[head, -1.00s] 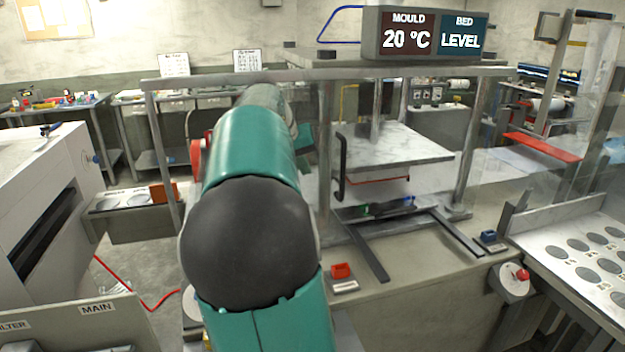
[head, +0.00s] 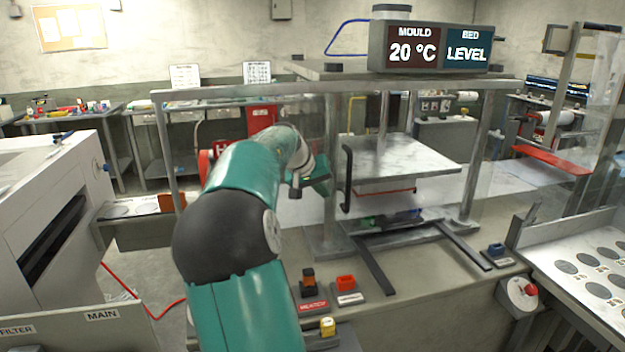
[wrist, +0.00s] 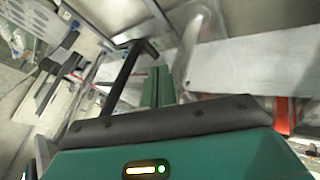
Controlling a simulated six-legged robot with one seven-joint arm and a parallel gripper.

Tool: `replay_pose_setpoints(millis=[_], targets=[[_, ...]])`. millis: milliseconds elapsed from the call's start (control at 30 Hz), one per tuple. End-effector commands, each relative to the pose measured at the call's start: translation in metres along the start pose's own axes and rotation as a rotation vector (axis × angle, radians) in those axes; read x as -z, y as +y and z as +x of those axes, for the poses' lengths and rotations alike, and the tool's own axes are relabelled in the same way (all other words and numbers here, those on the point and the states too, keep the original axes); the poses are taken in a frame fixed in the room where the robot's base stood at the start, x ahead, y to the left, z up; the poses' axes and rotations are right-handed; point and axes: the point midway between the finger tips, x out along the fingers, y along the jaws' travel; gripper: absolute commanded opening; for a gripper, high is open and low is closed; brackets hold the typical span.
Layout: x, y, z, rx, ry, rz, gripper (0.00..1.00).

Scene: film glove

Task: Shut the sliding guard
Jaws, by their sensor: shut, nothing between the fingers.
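The sliding guard seems to be a clear panel in a grey metal frame (head: 240,92) at the front of the press; the panel's edges are hard to make out. Its upright black handle (head: 346,180) stands left of the press's pale plate. In the wrist view the black handle (wrist: 127,64) is left of the fingers. My gripper (head: 320,182) is just left of the handle in the head view, with a small gap in the picture. In the wrist view my gripper's green fingers (wrist: 157,86) are together and empty. Whether they touch the handle cannot be told.
The press plate (head: 405,158) hangs above a bed with dark rails (head: 372,265). A red button (head: 345,283), an orange-topped switch (head: 308,279) and a yellow knob (head: 327,326) sit on the front ledge.

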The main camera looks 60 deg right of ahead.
Motion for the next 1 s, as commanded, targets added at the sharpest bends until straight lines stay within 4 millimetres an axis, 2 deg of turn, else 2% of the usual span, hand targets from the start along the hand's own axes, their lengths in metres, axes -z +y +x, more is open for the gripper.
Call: replay_pose_setpoints(millis=[33, 233, 767, 1000], targets=[[0.0, 0.005, 0.007, -0.002, -0.002, 0.001, 0.0], [0.0, 0.027, 0.017, 0.001, 0.0, -0.001, 0.0], [0.0, 0.034, 0.021, 0.002, 0.001, -0.004, 0.0], [0.004, 0.053, 0.033, -0.001, 0.0, -0.001, 0.0]])
